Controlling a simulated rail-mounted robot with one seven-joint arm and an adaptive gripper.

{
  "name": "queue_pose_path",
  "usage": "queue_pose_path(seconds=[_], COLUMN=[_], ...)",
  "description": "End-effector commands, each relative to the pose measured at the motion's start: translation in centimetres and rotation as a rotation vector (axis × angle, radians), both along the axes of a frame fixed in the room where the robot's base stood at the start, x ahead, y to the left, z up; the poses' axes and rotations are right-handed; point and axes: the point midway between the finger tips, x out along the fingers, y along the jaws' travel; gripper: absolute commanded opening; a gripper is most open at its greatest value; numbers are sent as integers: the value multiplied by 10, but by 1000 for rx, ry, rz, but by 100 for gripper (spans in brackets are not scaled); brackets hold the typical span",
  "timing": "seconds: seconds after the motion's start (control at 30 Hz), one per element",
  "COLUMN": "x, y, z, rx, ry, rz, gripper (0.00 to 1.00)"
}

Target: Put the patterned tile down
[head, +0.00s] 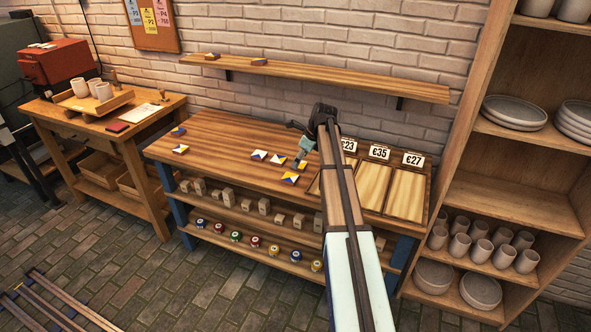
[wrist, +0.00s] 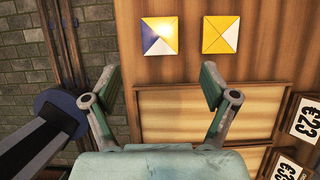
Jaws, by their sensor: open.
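Several patterned tiles lie flat on the wooden workbench (head: 225,140); I cannot tell which one the task means. A blue, yellow and white tile (head: 290,177) lies near the front edge; it seems to be the left tile in the wrist view (wrist: 160,37). A yellow and white tile (wrist: 221,35) lies beside it, apart, with a narrow gap. My gripper (wrist: 161,70) is open, its fingers wide apart with nothing between them. It is above the bench, over wood beside the two tiles. In the head view, my gripper (head: 301,157) is close to them.
Price cards (head: 379,152) stand behind framed wooden bays (head: 371,186) at the bench's right. More tiles (head: 180,149) lie at the left. A wall shelf (head: 330,77) hangs behind. Blocks and paint pots (head: 273,250) fill the lower shelves. The bench's left middle is clear.

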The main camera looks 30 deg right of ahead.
Motion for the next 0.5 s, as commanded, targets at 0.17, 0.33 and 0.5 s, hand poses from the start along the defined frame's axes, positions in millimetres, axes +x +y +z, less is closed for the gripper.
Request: queue_pose_path(seconds=[0.17, 0.33, 0.5], x=[-5, -6, -6], y=[-4, -5, -5], z=[15, 20, 20], rx=[0, 0, 1], ry=[0, 0, 1], rz=[-1, -1, -1], gripper=[85, 85, 85])
